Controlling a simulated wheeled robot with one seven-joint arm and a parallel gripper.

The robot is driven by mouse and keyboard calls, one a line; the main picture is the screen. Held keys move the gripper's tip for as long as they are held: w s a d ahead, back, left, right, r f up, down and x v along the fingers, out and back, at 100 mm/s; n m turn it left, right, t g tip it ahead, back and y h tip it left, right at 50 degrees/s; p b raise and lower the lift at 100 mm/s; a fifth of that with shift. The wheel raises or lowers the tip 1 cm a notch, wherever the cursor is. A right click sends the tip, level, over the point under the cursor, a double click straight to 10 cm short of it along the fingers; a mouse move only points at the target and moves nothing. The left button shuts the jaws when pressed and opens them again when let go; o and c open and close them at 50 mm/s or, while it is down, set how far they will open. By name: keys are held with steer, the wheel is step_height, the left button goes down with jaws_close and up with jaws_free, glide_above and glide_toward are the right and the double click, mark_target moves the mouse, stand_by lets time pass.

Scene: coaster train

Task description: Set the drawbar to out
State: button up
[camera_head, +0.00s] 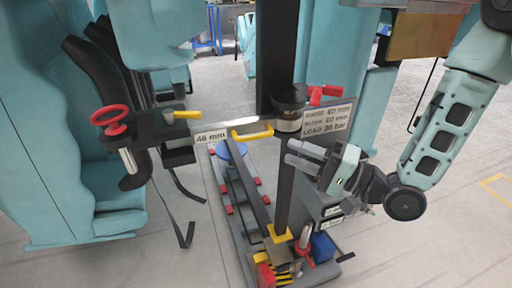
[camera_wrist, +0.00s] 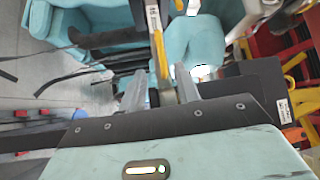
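A pale metal bar (camera_head: 235,125) runs sideways from the dark post to a dark block at the left; it looks like the drawbar, but no label names it. A yellow handle (camera_head: 254,132) hangs at its front, beside a plate reading "46 mm" (camera_head: 212,137). My gripper (camera_head: 290,154) is just right of and below the handle, pointing left. In the wrist view my two fingers (camera_wrist: 161,92) are apart, and the yellow handle (camera_wrist: 160,52) lines up with the gap between them. No contact is clear. How far the bar is drawn out cannot be told.
A dark upright post (camera_head: 280,55) stands behind the bar. A sign (camera_head: 327,117) reads gauge, block and load values. A red ring knob (camera_head: 110,116) and a yellow lever (camera_head: 187,115) sit at left. A teal seat with black straps is at left. Pale floor is open at right.

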mark_target(255, 137)
steer(key=p+x, duration=0.1)
steer(key=x, duration=0.9)
steer(key=shift+a+r+p, duration=0.1)
steer(key=shift+p, duration=0.3)
jaws_close()
